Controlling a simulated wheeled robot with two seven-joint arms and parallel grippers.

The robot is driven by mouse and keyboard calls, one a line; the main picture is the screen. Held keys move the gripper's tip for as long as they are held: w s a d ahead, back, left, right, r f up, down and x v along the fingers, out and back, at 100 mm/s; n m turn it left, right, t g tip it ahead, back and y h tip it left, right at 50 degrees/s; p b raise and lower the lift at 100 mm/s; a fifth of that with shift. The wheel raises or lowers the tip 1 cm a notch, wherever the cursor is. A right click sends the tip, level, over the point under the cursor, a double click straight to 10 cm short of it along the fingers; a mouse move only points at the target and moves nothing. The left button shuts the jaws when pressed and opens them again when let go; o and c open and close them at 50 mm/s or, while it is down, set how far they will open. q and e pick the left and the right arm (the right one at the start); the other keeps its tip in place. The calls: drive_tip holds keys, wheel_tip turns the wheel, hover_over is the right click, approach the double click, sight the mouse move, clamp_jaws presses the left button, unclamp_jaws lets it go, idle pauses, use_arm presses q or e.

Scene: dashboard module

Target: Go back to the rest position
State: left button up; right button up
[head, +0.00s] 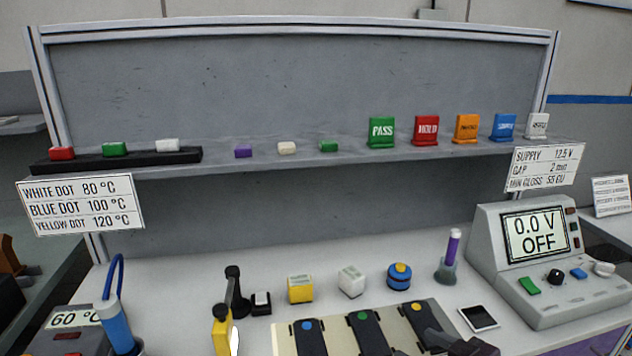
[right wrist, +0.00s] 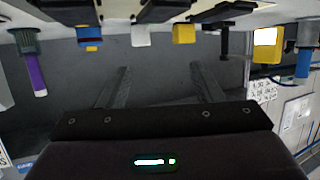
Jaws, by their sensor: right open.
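My right gripper (head: 436,340) shows at the bottom edge of the head view, in front of the panel with dark modules. In the right wrist view its two fingers (right wrist: 160,82) stand wide apart with nothing between them. That view appears upside down, with the bench items along its top. My left gripper is not in view.
The pale panel (head: 284,340) holds three dark modules with coloured dots. Behind it stand a yellow block (head: 300,289), a white block (head: 351,281) and a blue round part (head: 399,276). A power supply (head: 490,241) stands right. A shelf (head: 350,151) spans the back.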

drive_tip(key=shift+w+d+f+m+t+h, duration=0.2)
drive_tip(key=shift+f+m+h, duration=0.1)
drive_tip(key=shift+f+h, duration=0.15)
drive_tip(key=shift+w+d+f+m+t+h, duration=0.1)
drive_tip(key=shift+w+d+f+m+h, duration=0.1)
drive_tip(key=shift+f+m+h, duration=0.2)
drive_tip(key=shift+d+f+h, duration=0.2)
drive_tip(key=shift+f+h, duration=0.15)
drive_tip(key=shift+f, duration=0.05)
drive_tip(key=s+f+m+g+h, duration=0.3)
drive_tip(key=s+f+g+h, duration=0.2)
drive_tip(key=s+f+g, duration=0.85)
drive_tip(key=s+f+t, duration=0.3)
drive_tip(key=f, duration=2.4)
drive_tip(key=s+d+f, duration=0.2)
drive_tip(key=s+f, duration=0.7)
drive_tip(key=s, duration=0.1)
drive_tip(key=s+d+f, duration=0.1)
drive_tip(key=s+f, duration=0.9)
drive_tip(key=shift+s+d+f+g, duration=0.15)
drive_tip(key=shift+s+d+g, duration=0.05)
drive_tip(key=shift+d+g, duration=0.2)
